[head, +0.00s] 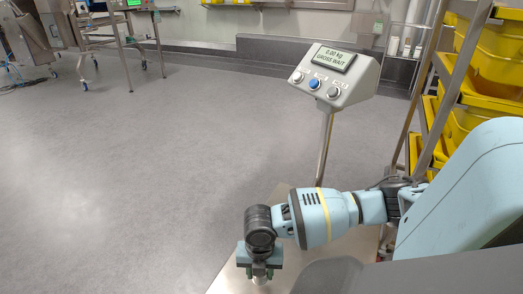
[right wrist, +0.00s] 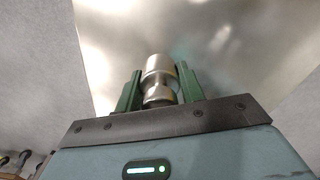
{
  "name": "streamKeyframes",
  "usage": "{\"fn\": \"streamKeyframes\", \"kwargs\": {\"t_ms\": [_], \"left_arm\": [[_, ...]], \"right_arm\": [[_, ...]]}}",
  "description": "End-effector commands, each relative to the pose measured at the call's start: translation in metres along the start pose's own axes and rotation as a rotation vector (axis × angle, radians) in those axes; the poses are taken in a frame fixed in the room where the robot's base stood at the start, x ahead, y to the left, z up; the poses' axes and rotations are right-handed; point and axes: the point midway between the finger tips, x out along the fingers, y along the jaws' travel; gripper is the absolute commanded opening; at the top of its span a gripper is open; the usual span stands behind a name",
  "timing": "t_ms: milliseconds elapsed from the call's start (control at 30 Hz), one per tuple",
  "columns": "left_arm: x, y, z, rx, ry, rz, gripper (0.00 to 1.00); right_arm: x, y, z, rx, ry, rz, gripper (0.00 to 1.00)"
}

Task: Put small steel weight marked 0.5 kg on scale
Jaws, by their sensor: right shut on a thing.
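The small steel weight (right wrist: 160,72) is a shiny, waisted cylinder between the green fingers of my right gripper (right wrist: 158,88) in the right wrist view. The gripper is shut on it. In the head view my right gripper (head: 260,273) points down over the scale's metal platform (head: 228,285) at the bottom, and hides most of the weight. The platform also fills the background in the right wrist view (right wrist: 225,40). I cannot tell whether the weight touches it. The scale's display (head: 335,58) reads 0.00 kg GROSS WAIT. My left gripper is not in view.
The display head stands on a steel post (head: 325,145) behind my right arm. A rack with yellow bins (head: 478,75) stands at the right. The grey floor (head: 140,180) to the left is clear. A metal table with wheels (head: 118,35) is at the far left.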

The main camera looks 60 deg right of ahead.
Motion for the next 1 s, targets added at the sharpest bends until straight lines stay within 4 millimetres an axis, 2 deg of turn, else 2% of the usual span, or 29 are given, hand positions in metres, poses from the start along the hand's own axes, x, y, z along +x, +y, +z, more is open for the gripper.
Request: {"fn": "streamKeyframes", "kwargs": {"t_ms": [167,300,400,867,900,1000], "left_arm": [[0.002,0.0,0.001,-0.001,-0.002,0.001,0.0],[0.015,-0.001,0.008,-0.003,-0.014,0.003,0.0],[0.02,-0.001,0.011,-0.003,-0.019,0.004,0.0],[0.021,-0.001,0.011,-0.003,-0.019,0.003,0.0],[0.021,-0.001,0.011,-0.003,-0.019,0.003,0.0],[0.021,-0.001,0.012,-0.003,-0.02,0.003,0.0]], "right_arm": [[0.001,-0.006,0.009,0.0,-0.003,0.001,0.0],[0.025,-0.005,0.006,-0.001,0.001,-0.001,0.0],[0.035,-0.005,0.006,0.0,0.0,0.0,0.0],[0.038,-0.004,0.006,-0.001,-0.002,0.003,0.0],[0.039,-0.005,0.006,-0.001,-0.002,0.001,0.44],[0.039,-0.005,0.006,-0.001,-0.001,0.001,0.57]]}}
